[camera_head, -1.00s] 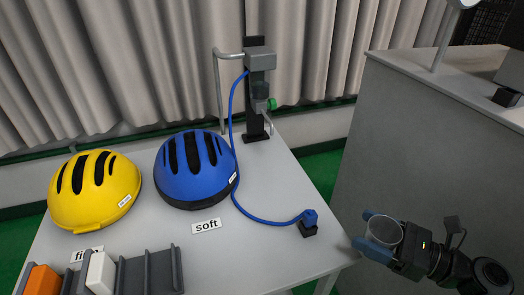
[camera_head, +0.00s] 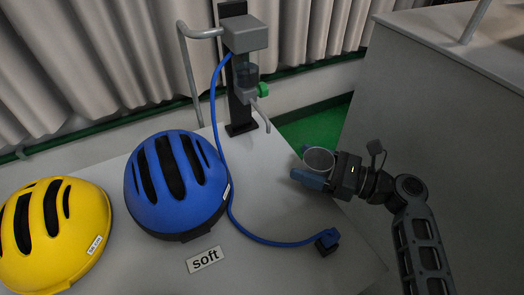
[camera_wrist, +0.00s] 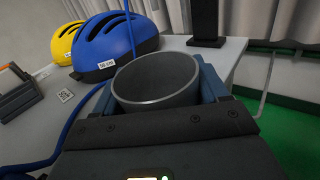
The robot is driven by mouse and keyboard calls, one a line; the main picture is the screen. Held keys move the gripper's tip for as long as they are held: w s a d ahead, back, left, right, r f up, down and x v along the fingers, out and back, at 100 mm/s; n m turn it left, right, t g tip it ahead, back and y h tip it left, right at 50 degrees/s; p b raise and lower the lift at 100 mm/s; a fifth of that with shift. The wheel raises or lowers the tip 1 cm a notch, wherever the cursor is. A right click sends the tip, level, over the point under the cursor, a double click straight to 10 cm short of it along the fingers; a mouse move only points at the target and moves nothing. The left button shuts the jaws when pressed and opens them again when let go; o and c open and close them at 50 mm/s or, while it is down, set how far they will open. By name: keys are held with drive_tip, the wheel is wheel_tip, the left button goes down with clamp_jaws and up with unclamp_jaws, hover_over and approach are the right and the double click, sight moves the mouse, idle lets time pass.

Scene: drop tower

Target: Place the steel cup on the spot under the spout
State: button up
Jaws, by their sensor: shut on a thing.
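The steel cup (camera_head: 319,160) is a grey open-topped cup held upright between the blue fingers of my gripper (camera_head: 314,172). In the wrist view the cup (camera_wrist: 157,82) sits between both fingers, its rim facing up and its inside looking empty. The gripper is over the right edge of the table. The spout (camera_head: 262,116) is a thin bent grey tube low on the black dispenser stand (camera_head: 238,70), to the upper left of the cup and apart from it. A marked spot under the spout cannot be made out.
A blue helmet (camera_head: 178,183) and a yellow helmet (camera_head: 52,235) stand on the table (camera_head: 120,262) at left. A blue hose (camera_head: 230,205) runs from the dispenser to a small block (camera_head: 327,241). A grey cabinet (camera_head: 420,110) stands at right.

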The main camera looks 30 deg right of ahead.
drive_tip(key=x, duration=0.8)
drive_tip(key=shift+w+a, duration=0.1)
drive_tip(key=shift+w, duration=0.05)
drive_tip(key=x, duration=0.2)
drive_tip(key=shift+w+a+r+p, duration=0.1)
drive_tip(key=shift+w+a+p, duration=0.15)
drive_tip(key=shift+p, duration=0.1)
drive_tip(key=shift+w+f, duration=0.15)
drive_tip(key=shift+f, duration=0.65)
drive_tip(key=shift+f, duration=0.2)
drive_tip(key=o, duration=1.2)
drive_tip(key=shift+r, duration=0.1)
